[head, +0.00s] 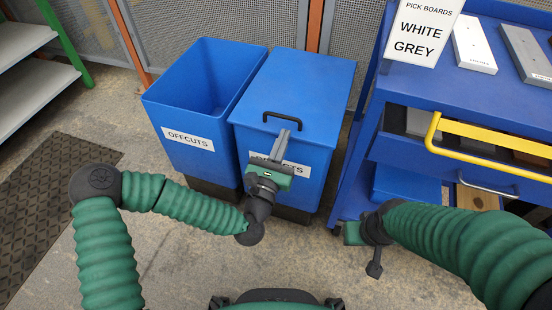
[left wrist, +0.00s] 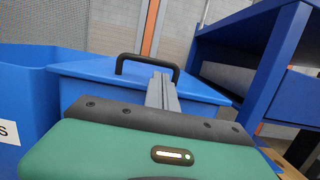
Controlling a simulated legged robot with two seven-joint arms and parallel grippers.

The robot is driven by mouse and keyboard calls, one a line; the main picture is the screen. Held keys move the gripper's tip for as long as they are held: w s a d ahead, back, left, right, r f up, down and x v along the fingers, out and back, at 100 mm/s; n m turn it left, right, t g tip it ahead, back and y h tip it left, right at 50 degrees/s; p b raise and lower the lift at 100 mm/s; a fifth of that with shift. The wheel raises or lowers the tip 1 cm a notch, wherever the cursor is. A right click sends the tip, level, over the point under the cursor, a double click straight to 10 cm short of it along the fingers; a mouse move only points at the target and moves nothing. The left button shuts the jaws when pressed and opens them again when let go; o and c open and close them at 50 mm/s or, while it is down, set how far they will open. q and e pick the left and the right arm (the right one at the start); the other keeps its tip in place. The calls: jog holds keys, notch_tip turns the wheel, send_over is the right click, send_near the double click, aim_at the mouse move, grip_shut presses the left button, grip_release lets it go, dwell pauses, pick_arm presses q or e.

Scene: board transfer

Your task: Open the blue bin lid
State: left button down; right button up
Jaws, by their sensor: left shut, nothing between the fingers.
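The blue bin lid (head: 305,85) is closed flat on the right-hand blue bin (head: 315,160), which has an OFFCUTS label partly hidden by my gripper. A black handle (head: 283,120) stands on the lid near its front edge; it also shows in the left wrist view (left wrist: 148,61). My left gripper (head: 283,137) is shut and empty, with its fingers pointing up toward the handle at the bin's front. In the left wrist view the fingers (left wrist: 161,92) overlap the handle's right part; I cannot tell whether they touch it. My right gripper (head: 352,233) is low beside the blue cart, its fingers not clear.
An open blue bin (head: 205,85) labelled OFFCUTS stands left of the lidded one. A blue cart (head: 400,75) with boards, a PICK BOARDS sign (head: 420,28) and a yellow handle (head: 490,133) stands close on the right. A dark mat (head: 55,190) lies at left.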

pick_arm(q)
jog(key=shift+x, duration=0.95)
jog(key=shift+w+r, duration=0.1)
